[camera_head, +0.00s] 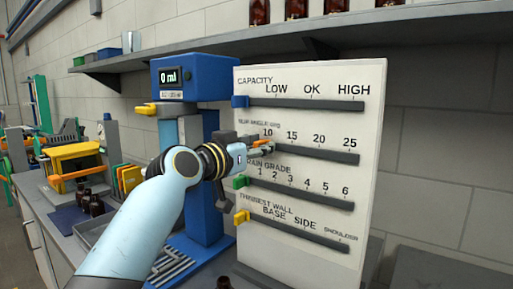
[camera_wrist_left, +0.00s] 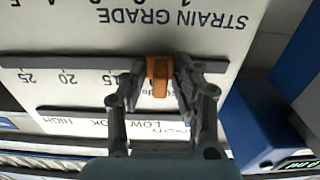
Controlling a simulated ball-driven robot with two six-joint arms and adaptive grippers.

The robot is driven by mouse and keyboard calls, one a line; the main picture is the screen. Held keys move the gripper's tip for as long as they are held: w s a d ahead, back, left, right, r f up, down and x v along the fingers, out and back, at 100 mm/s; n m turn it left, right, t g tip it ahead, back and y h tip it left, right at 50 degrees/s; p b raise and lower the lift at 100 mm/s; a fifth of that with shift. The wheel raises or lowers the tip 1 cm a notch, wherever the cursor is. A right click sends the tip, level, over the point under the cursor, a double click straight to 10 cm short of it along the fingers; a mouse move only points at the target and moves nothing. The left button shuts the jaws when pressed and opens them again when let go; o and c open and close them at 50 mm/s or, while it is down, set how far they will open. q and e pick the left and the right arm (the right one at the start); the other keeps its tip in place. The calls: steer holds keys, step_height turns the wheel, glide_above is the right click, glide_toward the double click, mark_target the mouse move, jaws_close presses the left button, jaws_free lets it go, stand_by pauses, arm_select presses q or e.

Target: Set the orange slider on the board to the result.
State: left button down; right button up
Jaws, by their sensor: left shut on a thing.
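The white board (camera_head: 370,90) stands upright with several slots and coloured sliders. The orange slider (camera_head: 262,142) is in the second slot, marked 10, 15, 20, 25, at or close to 10. My left gripper (camera_head: 266,149) is shut on it. The left wrist view, upside down, shows the orange slider (camera_wrist_left: 158,76) between the two fingers (camera_wrist_left: 159,80); the 10 label is hidden there. In the head view the blue slider (camera_head: 240,101) is left of LOW, the green slider (camera_head: 241,182) left of 1, and the yellow slider (camera_head: 242,217) left of BASE.
A blue machine (camera_head: 205,75) with a display reading 0 ml stands left of the board. Amber bottles (camera_head: 297,9) stand on the shelf above, and small dark bottles (camera_head: 96,207) on the bench at left. The slot right of the orange slider is clear.

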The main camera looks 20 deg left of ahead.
arm_select(q)
steer(key=c, duration=1.4)
jaws_free()
steer(key=shift+a, duration=0.15)
steer(key=shift+o, duration=0.4)
steer(key=shift+d, duration=0.25)
steer(key=shift+s+a, duration=0.1)
steer(key=shift+s, duration=0.05)
steer(key=v, duration=1.1)
steer(key=shift+s, duration=0.4)
arm_select(e)
steer(key=shift+w+a, duration=0.1)
steer(key=shift+a, duration=0.55)
arm_select(q)
steer(key=shift+r, duration=0.1)
